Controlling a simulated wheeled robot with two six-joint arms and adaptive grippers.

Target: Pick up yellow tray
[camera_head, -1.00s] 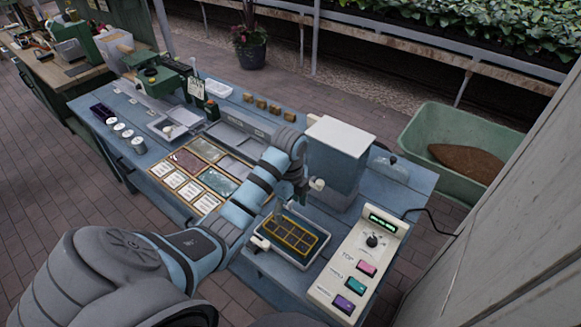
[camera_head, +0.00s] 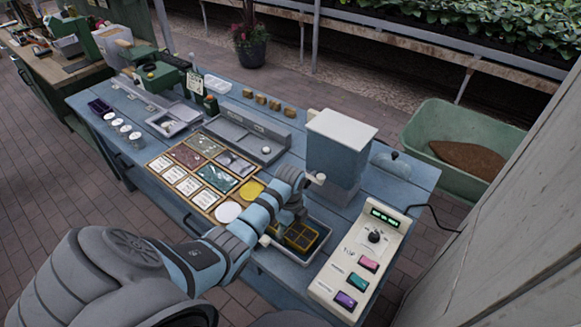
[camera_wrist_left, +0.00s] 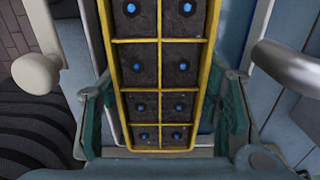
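The yellow tray (camera_head: 302,238) is a rectangular yellow grid of dark-filled cells. It lies inside a shallow grey holder (camera_head: 291,258) at the front right of the blue table. In the left wrist view the yellow tray (camera_wrist_left: 158,95) runs up the middle, with a blue dot in each visible cell. My left gripper (camera_head: 287,222) is over the near-left part of the tray and hides some of it. In the left wrist view the two teal fingers of the left gripper (camera_wrist_left: 165,105) are spread, one on each side of the tray, with apparent gaps. My right gripper is not in view.
A white-topped dispenser (camera_head: 338,150) stands just behind the tray. A control panel (camera_head: 352,265) with coloured buttons is to its right. A board of cards (camera_head: 187,172) lies left of my arm.

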